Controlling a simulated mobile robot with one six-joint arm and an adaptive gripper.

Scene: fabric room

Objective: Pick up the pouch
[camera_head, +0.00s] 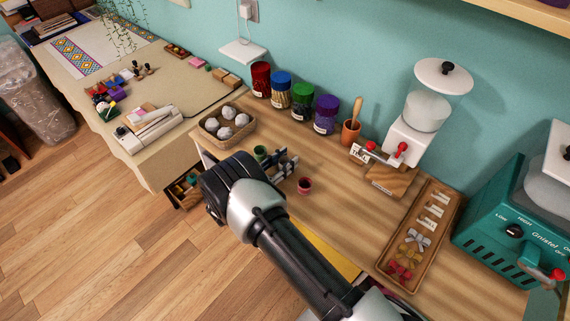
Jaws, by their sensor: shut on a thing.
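My gripper (283,165) is over the wooden counter (335,207), left of its middle. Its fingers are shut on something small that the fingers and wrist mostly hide. I cannot make out its shape, and no pouch shows clearly. A small green cup (260,152) stands just behind the gripper, close to the fingers. A small dark red cup (304,185) stands to the right of the fingertips, apart from them.
A wicker basket (207,125) of pale balls is at the counter's left end. Several colored-lid jars line the wall. A terracotta pot (350,133), a white dispenser (408,140), a wooden tray (388,262) and a teal machine (500,240) stand to the right.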

